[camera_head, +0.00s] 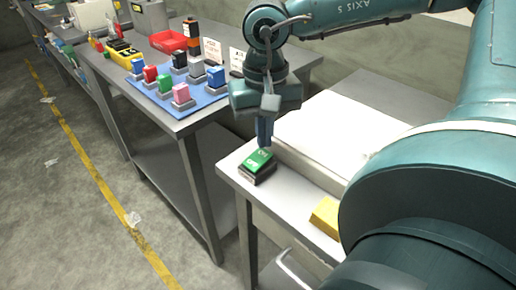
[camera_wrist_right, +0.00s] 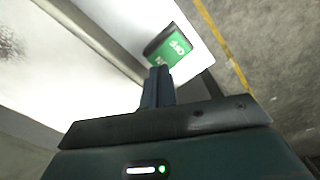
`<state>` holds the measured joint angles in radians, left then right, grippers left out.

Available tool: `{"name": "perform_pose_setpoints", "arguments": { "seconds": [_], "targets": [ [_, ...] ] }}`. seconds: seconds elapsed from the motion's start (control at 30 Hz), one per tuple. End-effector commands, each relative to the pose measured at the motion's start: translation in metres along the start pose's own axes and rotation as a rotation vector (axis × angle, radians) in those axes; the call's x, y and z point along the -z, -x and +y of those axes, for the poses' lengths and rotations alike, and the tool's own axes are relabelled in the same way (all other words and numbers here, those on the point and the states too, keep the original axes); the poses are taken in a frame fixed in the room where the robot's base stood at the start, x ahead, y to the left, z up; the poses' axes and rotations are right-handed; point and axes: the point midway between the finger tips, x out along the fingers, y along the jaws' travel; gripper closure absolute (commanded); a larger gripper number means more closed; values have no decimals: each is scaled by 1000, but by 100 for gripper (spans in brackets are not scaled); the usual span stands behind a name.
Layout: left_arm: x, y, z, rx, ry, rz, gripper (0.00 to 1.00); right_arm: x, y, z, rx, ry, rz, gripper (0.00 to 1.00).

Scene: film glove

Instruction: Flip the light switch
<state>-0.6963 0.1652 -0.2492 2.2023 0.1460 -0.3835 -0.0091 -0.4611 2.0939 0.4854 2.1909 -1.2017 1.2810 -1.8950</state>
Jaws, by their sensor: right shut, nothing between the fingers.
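The light switch (camera_head: 257,165) is a green rocker on a dark base, on the near left corner of the light-topped bench. In the right wrist view the green switch (camera_wrist_right: 171,44) shows white lettering that reads OFF, with more lettering close to my fingertips. My right gripper (camera_head: 264,142) points down with its fingers together and empty, right at the far end of the switch. In the right wrist view the shut fingers (camera_wrist_right: 158,76) overlap the switch's near edge. I cannot tell whether they touch it. My left gripper is not in view.
A yellow block (camera_head: 326,216) lies on the bench near my right arm. A raised white panel (camera_head: 330,130) is behind the switch. On the neighbouring table (camera_head: 207,116) stand several coloured blocks on a blue mat (camera_head: 205,101), and a red bin (camera_head: 168,41). Floor at left is open.

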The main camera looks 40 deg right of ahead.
Motion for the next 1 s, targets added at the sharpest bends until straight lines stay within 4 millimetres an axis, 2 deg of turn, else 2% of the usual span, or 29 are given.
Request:
{"name": "perform_pose_setpoints", "arguments": {
  "seconds": [1.0],
  "targets": [
    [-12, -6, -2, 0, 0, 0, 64, 0, -13, 0, 0, 0, 0, 100]
  ]
}}
